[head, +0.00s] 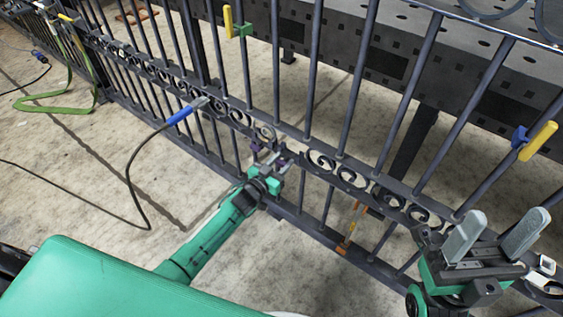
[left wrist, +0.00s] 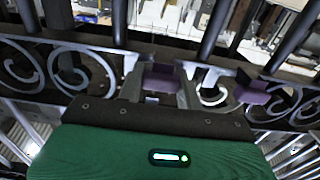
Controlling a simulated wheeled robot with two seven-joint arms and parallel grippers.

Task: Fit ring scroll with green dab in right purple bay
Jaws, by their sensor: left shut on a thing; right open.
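My left gripper (head: 268,165) is shut at the gate's scroll band, close to two purple marks, a left one (head: 256,149) and a right one (head: 283,162). In the left wrist view, one purple mark (left wrist: 160,82) shows between the fingers and another (left wrist: 250,93) to their right. A pale ring scroll (left wrist: 214,97) lies between these marks, beside the right finger. The fingers partly hide what they hold, and I cannot tell whether the ring is seated. I see no green dab. My right gripper (head: 495,238) is open and empty at lower right.
The dark gate (head: 330,160) runs across the view, with upright bars and several scrolls. A blue-handled clamp (head: 180,116) with a black cable is on the band at left. Yellow-handled clamps (head: 228,22) (head: 538,141) and an orange clamp (head: 346,243) are on bars. A dark table stands behind.

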